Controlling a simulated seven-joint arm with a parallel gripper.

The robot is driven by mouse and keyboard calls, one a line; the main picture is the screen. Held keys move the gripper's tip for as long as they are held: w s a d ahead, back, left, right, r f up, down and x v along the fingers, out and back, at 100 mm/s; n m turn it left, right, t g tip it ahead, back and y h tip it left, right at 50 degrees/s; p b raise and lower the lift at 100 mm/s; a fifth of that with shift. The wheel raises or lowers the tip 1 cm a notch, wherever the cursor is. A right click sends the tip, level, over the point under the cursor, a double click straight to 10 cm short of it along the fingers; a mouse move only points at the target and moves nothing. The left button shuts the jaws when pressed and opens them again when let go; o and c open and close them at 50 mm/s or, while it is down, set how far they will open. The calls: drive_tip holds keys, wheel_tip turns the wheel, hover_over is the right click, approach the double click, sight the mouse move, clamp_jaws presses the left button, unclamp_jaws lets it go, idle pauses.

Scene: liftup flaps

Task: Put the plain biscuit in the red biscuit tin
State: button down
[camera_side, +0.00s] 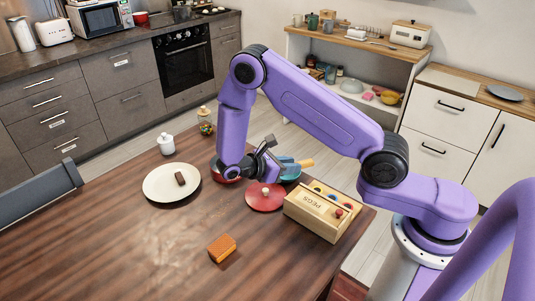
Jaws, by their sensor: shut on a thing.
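My gripper (291,162) points to the right near the table's back edge. It is shut on a tan, finger-shaped piece (306,162), which looks like the plain biscuit. The held piece appears above or beside a teal round container (291,177); I cannot tell whether they touch. A red round container (222,177), seemingly the red biscuit tin, stands to the left, largely hidden behind my wrist. A red lid with a pale knob (265,199) lies on the table in front. Inside the red container is not visible.
A wooden box marked PEGS (317,214) stands right of the lid. A white plate (155,188) holds a dark brown bar (180,179). An orange-brown block (222,247) lies nearer the front. Small jars (166,144) stand at the back left. The front left table is clear.

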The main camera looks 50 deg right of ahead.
drive_tip(key=s+a+m+g+y, duration=0.1)
drive_tip(key=s+m+g, duration=0.1)
drive_tip(key=s+a+m+g+y, duration=0.1)
drive_tip(key=s+m+g+y, duration=0.1)
drive_tip(key=s+a+f+m+g+y, duration=0.1)
drive_tip(key=s+m+g, duration=0.1)
drive_tip(key=s+m, duration=0.1)
drive_tip(key=shift+a+f+g+y, duration=0.1)
drive_tip(key=shift+a+g+y, duration=0.2)
drive_tip(key=shift+a, duration=0.05)
drive_tip(key=a+m+y, duration=1.4)
drive_tip(key=y, duration=0.1)
drive_tip(key=w+a+r+m+t+y, duration=0.2)
drive_tip(key=w+a+m+t+y, duration=0.2)
drive_tip(key=w+m+t+y, duration=0.55)
drive_tip(key=w+d+r+m+t+h, duration=0.2)
drive_tip(key=w+d+m+t+h, duration=0.5)
drive_tip(key=w+d+m, duration=0.2)
drive_tip(key=w+d+r+m+t+h, duration=0.2)
drive_tip(key=w+d+m+t+h, duration=0.5)
drive_tip(key=w+d+m, duration=0.25)
drive_tip(key=shift+f, duration=7.05)
